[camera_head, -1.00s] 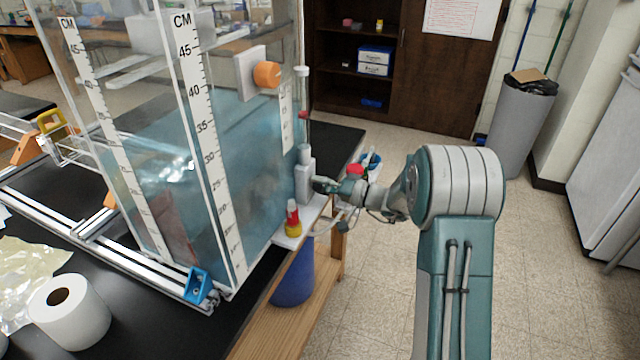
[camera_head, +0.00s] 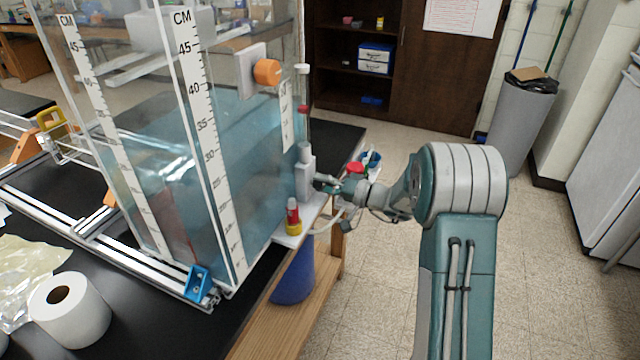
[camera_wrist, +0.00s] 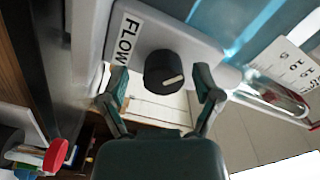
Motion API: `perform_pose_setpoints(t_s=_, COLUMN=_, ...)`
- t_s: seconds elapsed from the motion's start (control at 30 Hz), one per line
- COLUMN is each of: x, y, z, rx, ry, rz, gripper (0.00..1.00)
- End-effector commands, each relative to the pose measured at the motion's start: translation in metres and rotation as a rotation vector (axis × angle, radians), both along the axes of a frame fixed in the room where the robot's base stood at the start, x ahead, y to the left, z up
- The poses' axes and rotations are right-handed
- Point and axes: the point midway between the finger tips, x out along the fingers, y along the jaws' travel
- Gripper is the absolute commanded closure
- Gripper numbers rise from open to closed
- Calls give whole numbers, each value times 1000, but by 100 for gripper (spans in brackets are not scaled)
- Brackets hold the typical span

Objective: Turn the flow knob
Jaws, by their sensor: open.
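The flow knob (camera_wrist: 164,73) is a black round knob with a pale pointer line, on a grey-white housing beside a "FLOW" label (camera_wrist: 127,38) in the wrist view. My gripper (camera_wrist: 162,90) is open, with one finger on each side of the knob and a visible gap to it on both sides. I cannot tell how far the fingertips reach along the knob. In the head view my gripper (camera_head: 328,183) is at the right side of the pale housing (camera_head: 304,178); the knob itself is hidden there.
The clear water tank (camera_head: 245,150) with centimetre scales stands left of my arm. A red-and-yellow bottle (camera_head: 293,217) sits on a white ledge (camera_head: 302,226) below the housing. A red-capped item (camera_wrist: 56,154) is at lower left in the wrist view.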

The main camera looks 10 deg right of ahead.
Motion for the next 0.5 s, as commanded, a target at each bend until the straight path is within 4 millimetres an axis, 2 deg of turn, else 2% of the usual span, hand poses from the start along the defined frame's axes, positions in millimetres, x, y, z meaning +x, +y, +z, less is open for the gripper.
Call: perform_pose_setpoints(t_s=0.5, x=-57, y=-80, z=-2, rx=-1, ry=3, rz=-3, gripper=18)
